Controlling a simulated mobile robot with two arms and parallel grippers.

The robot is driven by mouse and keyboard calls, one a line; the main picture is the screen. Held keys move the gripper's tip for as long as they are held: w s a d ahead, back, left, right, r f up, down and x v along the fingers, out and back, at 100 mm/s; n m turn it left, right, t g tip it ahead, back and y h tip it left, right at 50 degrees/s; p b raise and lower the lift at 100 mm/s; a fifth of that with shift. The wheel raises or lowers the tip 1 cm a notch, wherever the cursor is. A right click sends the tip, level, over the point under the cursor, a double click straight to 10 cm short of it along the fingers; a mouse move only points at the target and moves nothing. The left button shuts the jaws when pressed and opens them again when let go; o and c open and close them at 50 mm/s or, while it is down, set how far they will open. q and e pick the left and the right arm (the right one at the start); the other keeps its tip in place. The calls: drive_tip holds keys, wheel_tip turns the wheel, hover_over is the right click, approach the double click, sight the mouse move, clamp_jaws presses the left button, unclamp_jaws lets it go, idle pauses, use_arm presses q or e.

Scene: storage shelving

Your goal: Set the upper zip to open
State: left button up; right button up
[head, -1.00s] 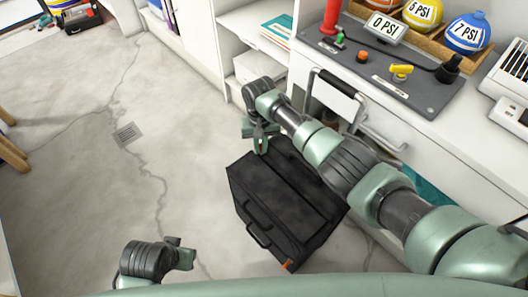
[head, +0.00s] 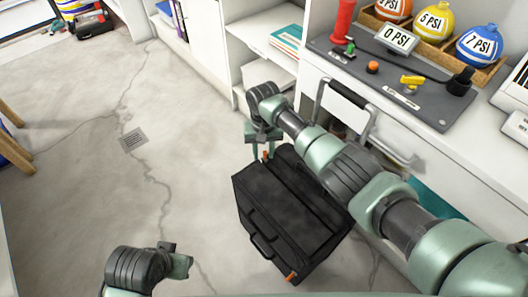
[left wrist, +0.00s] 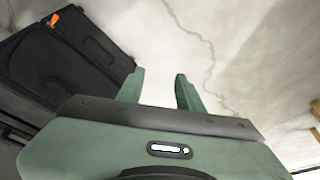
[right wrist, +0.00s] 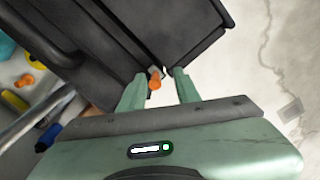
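A black suitcase (head: 290,215) lies on the floor below the counter, with a side handle (head: 263,247). One orange zip pull (head: 265,155) is at its far end, and another orange pull (head: 292,277) is at its near lower corner. My right gripper (head: 260,153) is at the far end. In the right wrist view, my right gripper's fingers (right wrist: 160,84) stand apart with the orange pull (right wrist: 154,78) between them, closer to the left finger. My left gripper (head: 183,262) is apart from the suitcase. In the left wrist view its fingers (left wrist: 158,88) are open and empty, with the suitcase (left wrist: 65,60) to the left.
A metal rail with a black grip (head: 347,94) rises beside the suitcase. Bare floor (head: 80,190) lies open to the left.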

drive_tip(key=shift+s, duration=0.1)
